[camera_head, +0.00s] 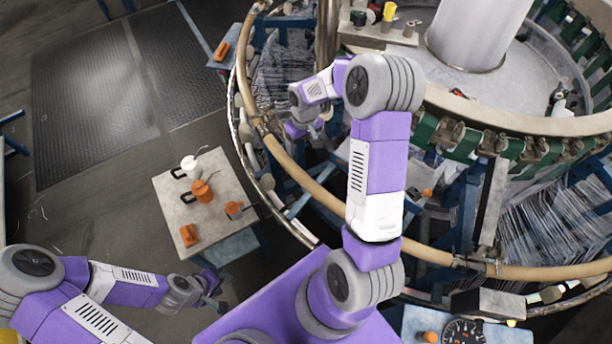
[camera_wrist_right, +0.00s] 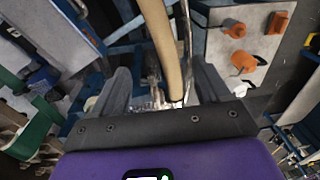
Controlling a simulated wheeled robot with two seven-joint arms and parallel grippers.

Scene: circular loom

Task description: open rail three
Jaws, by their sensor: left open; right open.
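A tan tubular rail (camera_head: 303,180) curves around the outside of the circular loom in the head view. A dark metal clamp (camera_head: 262,126) sits on it at the left. My right gripper (camera_head: 297,128) is just inside the rail near this clamp, partly hidden by its own wrist. In the right wrist view the rail (camera_wrist_right: 163,42) runs between the two spread fingers of my right gripper (camera_wrist_right: 162,84), with a metal fitting (camera_wrist_right: 152,72) beside it. Contact cannot be told. My left gripper (camera_head: 214,288) is open and empty at lower left, away from the loom. Which section is rail three cannot be told.
A small grey table (camera_head: 170,205) with orange and white objects stands left of the loom. Another small table (camera_head: 213,62) with an orange part is at the upper left. A panel with a gauge (camera_head: 463,332) is at bottom right. The floor at left is mostly clear.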

